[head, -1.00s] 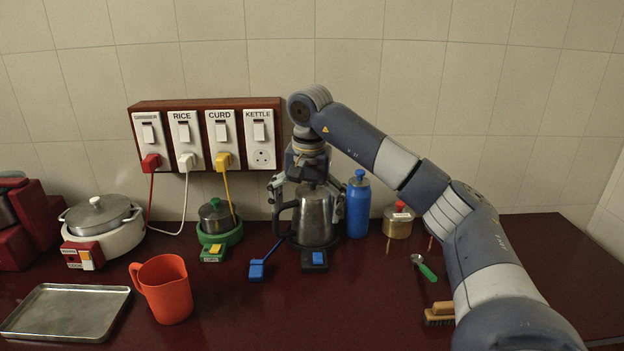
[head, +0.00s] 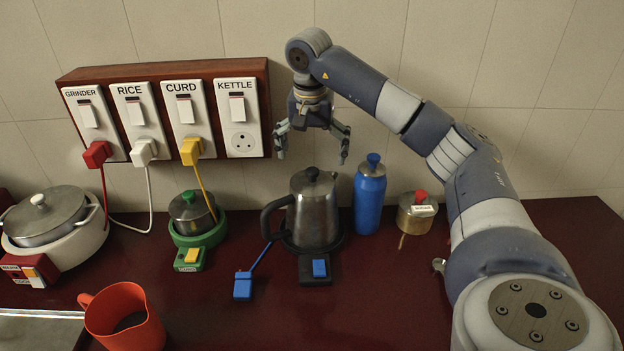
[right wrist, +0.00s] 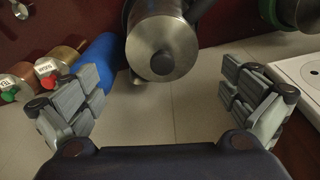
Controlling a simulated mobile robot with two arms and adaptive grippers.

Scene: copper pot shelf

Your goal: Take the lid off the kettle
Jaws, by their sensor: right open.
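The steel kettle (head: 314,214) stands upright on its dark base (head: 316,260) on the counter, its black handle to the left. Its lid with a black knob (head: 312,174) is on top. My right gripper (head: 312,158) is open and empty above the kettle, apart from it. In the right wrist view the kettle lid (right wrist: 163,48) and its knob (right wrist: 163,63) lie beyond the gap between the open fingers (right wrist: 165,105). My left gripper is not in view.
A blue bottle (head: 369,198) and a brass pot with a red knob (head: 416,215) stand right of the kettle. A green-based cooker (head: 200,238), a white rice cooker (head: 55,240) and an orange jug (head: 124,318) are left. A socket board (head: 166,80) is behind.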

